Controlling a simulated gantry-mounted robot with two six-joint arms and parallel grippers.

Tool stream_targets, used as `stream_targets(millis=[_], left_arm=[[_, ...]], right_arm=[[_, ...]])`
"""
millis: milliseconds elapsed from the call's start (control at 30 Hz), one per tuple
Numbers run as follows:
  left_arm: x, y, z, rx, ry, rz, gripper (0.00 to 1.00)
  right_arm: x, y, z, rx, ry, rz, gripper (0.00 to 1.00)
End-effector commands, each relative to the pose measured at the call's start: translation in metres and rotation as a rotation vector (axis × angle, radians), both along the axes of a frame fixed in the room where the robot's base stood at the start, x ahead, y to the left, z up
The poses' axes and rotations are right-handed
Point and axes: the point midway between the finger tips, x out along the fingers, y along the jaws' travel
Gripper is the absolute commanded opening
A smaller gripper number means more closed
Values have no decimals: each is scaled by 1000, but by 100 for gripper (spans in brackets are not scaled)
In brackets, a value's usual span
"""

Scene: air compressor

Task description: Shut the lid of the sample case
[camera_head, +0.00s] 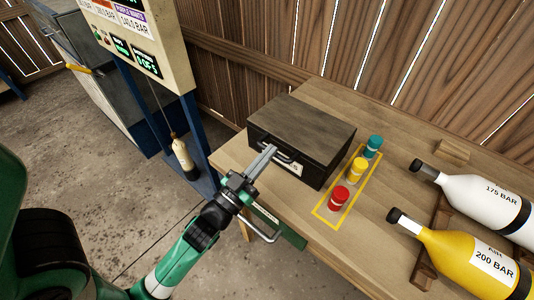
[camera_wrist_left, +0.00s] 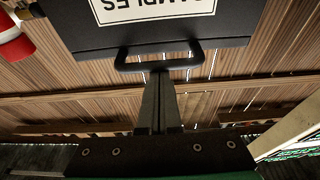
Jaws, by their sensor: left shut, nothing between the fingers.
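The sample case (camera_head: 302,125) is a dark box on the left end of the wooden table. Its lid lies flat and looks shut, with no gap visible. In the left wrist view the front of the case (camera_wrist_left: 230,24) shows upside down, with a white samples label (camera_wrist_left: 150,8) and a black handle (camera_wrist_left: 158,46). My left gripper (camera_head: 269,150) is shut and empty at the front of the case, by the handle. Its fingertips (camera_wrist_left: 158,74) overlap the handle's bar in the wrist view; I cannot tell whether they touch it. My right gripper is not in view.
Red (camera_head: 339,198), yellow (camera_head: 357,169) and teal (camera_head: 373,146) sample jars stand in a yellow outline right of the case. White (camera_head: 480,200) and yellow (camera_head: 460,262) gas bottles lie further right. A gauge panel (camera_head: 145,45) stands left, behind my arm.

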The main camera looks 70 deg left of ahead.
Motion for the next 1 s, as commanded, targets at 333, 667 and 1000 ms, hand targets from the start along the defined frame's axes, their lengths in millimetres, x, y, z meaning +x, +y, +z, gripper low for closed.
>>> stream_targets(millis=[333, 667, 1000], left_arm=[[1, 1, -1, -20, 37, 3, 0], [-26, -18, -13, -2, 8, -11, 0], [-55, -33, -40, 0, 1, -10, 0]], right_arm=[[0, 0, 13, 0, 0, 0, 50], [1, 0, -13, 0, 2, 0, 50], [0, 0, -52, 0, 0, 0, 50]])
